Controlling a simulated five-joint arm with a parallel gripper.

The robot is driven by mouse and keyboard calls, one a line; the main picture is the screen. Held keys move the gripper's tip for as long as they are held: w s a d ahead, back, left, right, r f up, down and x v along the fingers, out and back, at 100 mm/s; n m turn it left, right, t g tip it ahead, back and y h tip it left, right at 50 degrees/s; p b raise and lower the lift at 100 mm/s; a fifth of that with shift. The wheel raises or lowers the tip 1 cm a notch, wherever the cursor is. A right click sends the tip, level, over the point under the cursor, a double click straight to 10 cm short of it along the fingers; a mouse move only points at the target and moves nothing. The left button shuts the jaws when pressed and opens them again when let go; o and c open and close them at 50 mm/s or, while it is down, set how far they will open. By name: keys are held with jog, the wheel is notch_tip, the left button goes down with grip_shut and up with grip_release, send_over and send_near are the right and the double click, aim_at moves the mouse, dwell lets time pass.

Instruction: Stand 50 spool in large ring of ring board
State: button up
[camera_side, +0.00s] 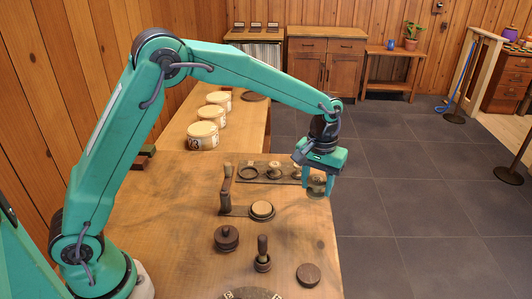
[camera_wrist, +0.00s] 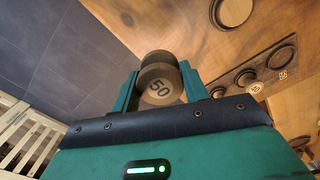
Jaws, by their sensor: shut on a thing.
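The 50 spool (camera_wrist: 160,85) is tan with a dark band, and its end marked 50 faces the wrist camera. My gripper (camera_side: 318,186) is shut on it; both fingers flank it in the wrist view. In the side view the spool is mostly hidden by the fingers, at the table's right edge. The ring board (camera_side: 264,181) is a dark strip just left of my gripper; it also shows in the wrist view (camera_wrist: 262,68). Its large ring (camera_side: 240,176), at the left end, looks empty.
A dark stacked spool (camera_side: 226,238), a pestle-like piece in a cup (camera_side: 263,255) and a dark disc (camera_side: 308,275) stand nearer. Cream tins (camera_side: 202,136) stand behind. Floor lies right of the table.

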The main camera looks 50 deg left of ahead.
dwell(0.4)
jog(key=shift+w+a, duration=0.2)
jog(key=shift+a, duration=0.45)
jog(key=w+a+f+n, duration=0.1)
jog(key=w+a+n, duration=0.15)
jog(key=a, duration=1.05)
jog(key=n, duration=0.4)
send_over(249, 174)
jog(key=f, duration=0.1)
jog(key=shift+f, duration=0.15)
jog(key=shift+f, duration=0.1)
jog(key=shift+f, duration=3.1)
jog(key=shift+f, duration=0.75)
